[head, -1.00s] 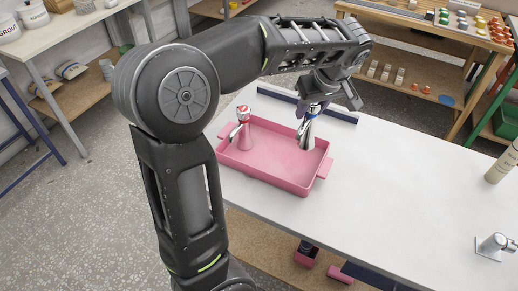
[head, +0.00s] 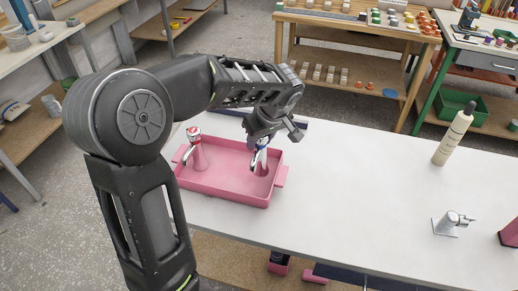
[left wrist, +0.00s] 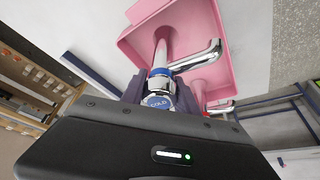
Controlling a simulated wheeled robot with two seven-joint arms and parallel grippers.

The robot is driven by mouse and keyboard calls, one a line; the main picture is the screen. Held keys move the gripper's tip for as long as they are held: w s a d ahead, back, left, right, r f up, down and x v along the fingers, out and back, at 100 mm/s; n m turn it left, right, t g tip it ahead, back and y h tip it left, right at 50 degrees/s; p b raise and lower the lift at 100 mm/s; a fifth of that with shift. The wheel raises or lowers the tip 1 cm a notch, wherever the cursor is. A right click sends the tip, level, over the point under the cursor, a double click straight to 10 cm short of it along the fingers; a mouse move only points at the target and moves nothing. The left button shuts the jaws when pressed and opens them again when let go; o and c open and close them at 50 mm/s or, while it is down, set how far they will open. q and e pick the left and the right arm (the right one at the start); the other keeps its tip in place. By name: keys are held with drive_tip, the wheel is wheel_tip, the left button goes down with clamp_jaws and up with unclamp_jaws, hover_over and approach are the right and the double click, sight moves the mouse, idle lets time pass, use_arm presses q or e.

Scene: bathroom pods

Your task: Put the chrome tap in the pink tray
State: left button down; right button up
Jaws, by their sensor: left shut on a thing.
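The pink tray (head: 225,189) sits at the left end of the white table. My left gripper (head: 262,140) is over the tray's right part, shut on a chrome tap with a blue band (head: 260,157). In the left wrist view this tap (left wrist: 190,62) has a blue cap marked COLD, and its spout points right over the tray (left wrist: 135,45). I cannot tell whether its base touches the tray floor. A second chrome tap with a red top (head: 192,134) stands upright in the tray's left part. My right gripper is not in view.
A chrome single-lever tap on a square plate (head: 446,224) stands on the table at right. A cream bottle (head: 453,139) stands behind it, and a pink object (head: 510,232) is at the right edge. The table's middle is clear.

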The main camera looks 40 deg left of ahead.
use_arm(q)
wheel_tip(320, 180, down, 3)
drive_tip(key=shift+f+p, duration=0.15)
drive_tip(key=shift+p, duration=0.2)
drive_tip(key=shift+f, duration=0.2)
drive_tip(key=shift+f, duration=0.15)
drive_tip(key=c, duration=0.9)
unclamp_jaws()
